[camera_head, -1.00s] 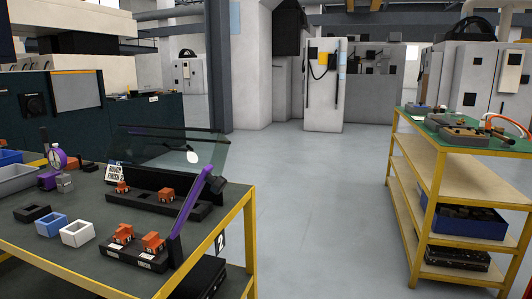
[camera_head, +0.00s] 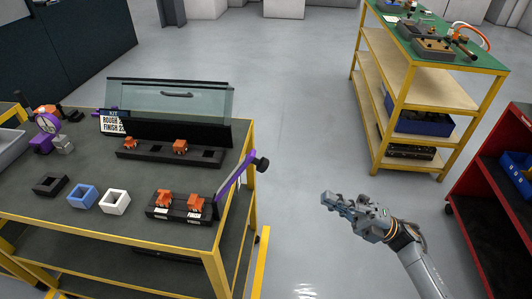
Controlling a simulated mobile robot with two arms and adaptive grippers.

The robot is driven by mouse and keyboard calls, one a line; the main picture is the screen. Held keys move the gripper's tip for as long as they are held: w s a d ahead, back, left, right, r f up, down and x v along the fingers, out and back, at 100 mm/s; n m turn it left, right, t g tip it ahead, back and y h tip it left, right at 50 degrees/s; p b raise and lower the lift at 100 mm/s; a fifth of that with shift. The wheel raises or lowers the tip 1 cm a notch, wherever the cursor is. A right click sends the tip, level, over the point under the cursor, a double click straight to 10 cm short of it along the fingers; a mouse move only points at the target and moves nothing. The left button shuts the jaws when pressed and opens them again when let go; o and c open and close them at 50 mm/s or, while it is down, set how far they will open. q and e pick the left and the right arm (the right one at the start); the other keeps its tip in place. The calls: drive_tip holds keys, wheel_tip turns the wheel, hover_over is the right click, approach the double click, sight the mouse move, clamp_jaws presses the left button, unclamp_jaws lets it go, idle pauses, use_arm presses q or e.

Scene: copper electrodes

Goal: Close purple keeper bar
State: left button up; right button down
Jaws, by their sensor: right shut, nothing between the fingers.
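The purple keeper bar (camera_head: 234,172) stands raised and slanted at the right edge of the dark worktable, with a black knob (camera_head: 262,164) near its upper end. Its lower end meets the right side of the front black holder (camera_head: 180,218), which carries two orange copper electrodes (camera_head: 165,199). My right gripper (camera_head: 326,200) is shut and empty over the open floor, to the right of the bar and clear of the table. My left gripper is out of the picture.
A tilted glass cover (camera_head: 165,100) stands behind the rear black holder (camera_head: 128,152) with more electrodes. Blue (camera_head: 83,196) and white (camera_head: 115,202) boxes sit front left. A yellow shelf cart (camera_head: 430,65) and a red cart (camera_head: 478,185) stand right. Floor between is free.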

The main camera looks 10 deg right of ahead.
drive_tip(key=p, duration=0.6)
approach(267, 166)
drive_tip(key=x, duration=0.3)
drive_tip(key=w+x, duration=0.1)
drive_tip(key=x, duration=0.1)
drive_tip(key=shift+a+f, duration=0.15)
drive_tip(key=shift+a, duration=0.1)
drive_tip(key=shift+w+a, duration=0.1)
drive_tip(key=shift+a, duration=0.5)
drive_tip(key=shift+w+r, duration=0.1)
drive_tip(key=shift+r, duration=0.15)
